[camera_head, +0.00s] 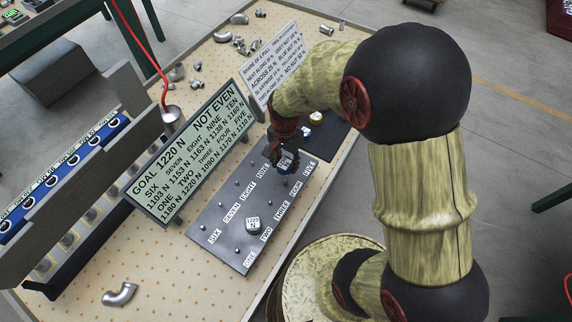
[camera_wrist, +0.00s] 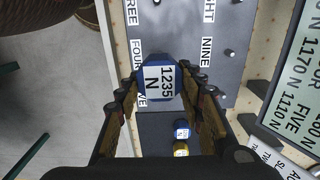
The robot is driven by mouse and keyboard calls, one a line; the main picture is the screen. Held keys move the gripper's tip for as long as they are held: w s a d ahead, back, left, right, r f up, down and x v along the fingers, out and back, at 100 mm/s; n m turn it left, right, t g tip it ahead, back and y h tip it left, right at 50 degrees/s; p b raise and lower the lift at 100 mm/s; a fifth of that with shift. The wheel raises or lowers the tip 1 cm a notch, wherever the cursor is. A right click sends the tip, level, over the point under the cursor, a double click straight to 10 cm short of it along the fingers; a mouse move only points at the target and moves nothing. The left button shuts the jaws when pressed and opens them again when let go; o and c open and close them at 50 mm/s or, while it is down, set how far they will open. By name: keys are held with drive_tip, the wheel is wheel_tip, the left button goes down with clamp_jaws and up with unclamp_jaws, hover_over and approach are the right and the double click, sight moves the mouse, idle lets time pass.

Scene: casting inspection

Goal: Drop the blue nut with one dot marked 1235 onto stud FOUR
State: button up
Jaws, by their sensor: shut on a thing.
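My gripper (camera_wrist: 162,92) is shut on a blue nut (camera_wrist: 153,90), whose white top label reads 1235 N. In the head view my gripper (camera_head: 284,160) holds the nut (camera_head: 287,166) over the far right part of the grey stud plate (camera_head: 197,232). The FOUR label (camera_wrist: 138,54) shows just left of the nut in the wrist view, and also in the head view (camera_head: 296,189). The nut appears above the plate, by the FOUR and FIVE labels. It partly covers the FIVE label. I cannot make out stud FOUR, nor the dot on the nut.
Another labelled nut (camera_head: 253,224) sits on the plate near TWO. A dark mat (camera_head: 338,134) beyond the plate bears a blue nut (camera_wrist: 182,130) and a yellow one (camera_wrist: 181,149). A sign board (camera_head: 190,155) stands behind the plate. Metal pipe fittings (camera_head: 120,294) lie about.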

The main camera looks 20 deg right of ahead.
sight(286, 171)
drive_tip(key=shift+w+d, duration=0.1)
drive_tip(key=shift+d, duration=0.05)
drive_tip(key=shift+f+b, duration=1.75)
drive_tip(key=shift+f, duration=1.15)
drive_tip(key=shift+f, duration=1.6)
drive_tip(key=o, duration=1.2)
drive_tip(key=shift+o, duration=0.5)
